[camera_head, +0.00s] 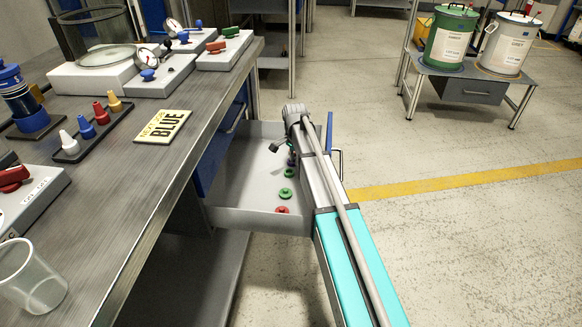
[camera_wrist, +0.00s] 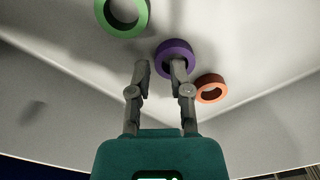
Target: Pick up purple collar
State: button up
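The purple collar (camera_wrist: 176,46) is a short thick ring in the open grey drawer. In the wrist view it lies just beyond my gripper (camera_wrist: 160,66). My gripper is open, its two fingers apart with nothing held between them. The right fingertip overlaps the collar's lower part and hides some of it; I cannot tell whether it touches the collar or sits in its hole. The left fingertip is beside the collar, to its left. In the head view my arm hides most of this spot.
A green collar (camera_wrist: 122,14) lies to the upper left and an orange-red collar (camera_wrist: 211,88) to the lower right, close to the purple one. The drawer (camera_head: 236,190) has raised walls and stands out from the workbench (camera_head: 120,165). Bare drawer floor lies left of the collars.

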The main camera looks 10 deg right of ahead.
jog(key=shift+f+b, duration=0.35)
jog(key=shift+f, duration=0.25)
grip_shut()
